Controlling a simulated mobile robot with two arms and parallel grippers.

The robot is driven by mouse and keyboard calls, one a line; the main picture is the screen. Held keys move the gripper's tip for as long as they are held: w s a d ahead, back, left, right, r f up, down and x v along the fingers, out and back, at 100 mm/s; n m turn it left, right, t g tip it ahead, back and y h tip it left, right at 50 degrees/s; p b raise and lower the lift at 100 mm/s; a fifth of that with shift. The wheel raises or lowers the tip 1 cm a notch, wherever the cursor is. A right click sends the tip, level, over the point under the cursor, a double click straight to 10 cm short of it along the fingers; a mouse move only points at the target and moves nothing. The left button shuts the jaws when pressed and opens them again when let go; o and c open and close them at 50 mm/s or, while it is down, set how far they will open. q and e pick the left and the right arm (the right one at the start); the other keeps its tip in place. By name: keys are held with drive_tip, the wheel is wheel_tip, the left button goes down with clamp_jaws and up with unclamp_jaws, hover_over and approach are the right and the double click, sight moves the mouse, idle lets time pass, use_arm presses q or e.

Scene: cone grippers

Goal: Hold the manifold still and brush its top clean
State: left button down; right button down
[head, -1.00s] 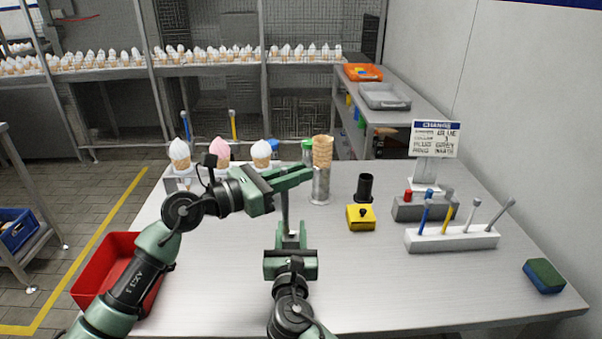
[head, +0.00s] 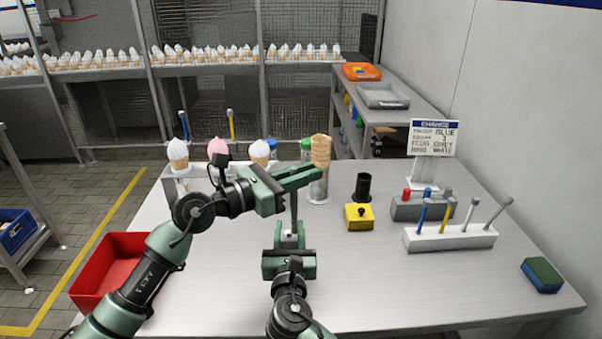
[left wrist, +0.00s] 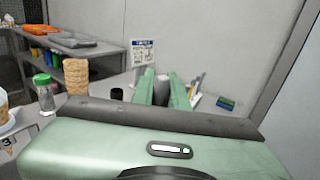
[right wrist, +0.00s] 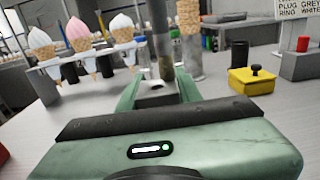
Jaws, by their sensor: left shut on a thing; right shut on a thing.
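The manifold appears to be a small pale grey block (right wrist: 155,92) with a dark opening on top, between the fingers of my right gripper (head: 290,235). That gripper is shut on it low over the table's middle. My left gripper (head: 297,178) is above it, shut on an upright grey rod (head: 294,207), likely the brush. The rod also shows between the left fingers in the left wrist view (left wrist: 162,90). Its lower end reaches the block's top or just behind it; I cannot tell whether they touch. No bristles are clearly visible.
A cone rack (right wrist: 90,62) and a stack of wafer cones (head: 320,150) stand behind. A yellow block (head: 359,217), black cup (head: 363,187), white tool holder (head: 450,240) and sponge (head: 542,275) are to the right. A red bin (head: 105,265) is at left.

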use_arm(q)
drive_tip(key=shift+r, duration=2.95)
use_arm(e)
drive_tip(key=c, duration=0.6)
unclamp_jaws()
drive_tip(key=o, duration=0.6)
drive_tip(key=shift+s, duration=0.1)
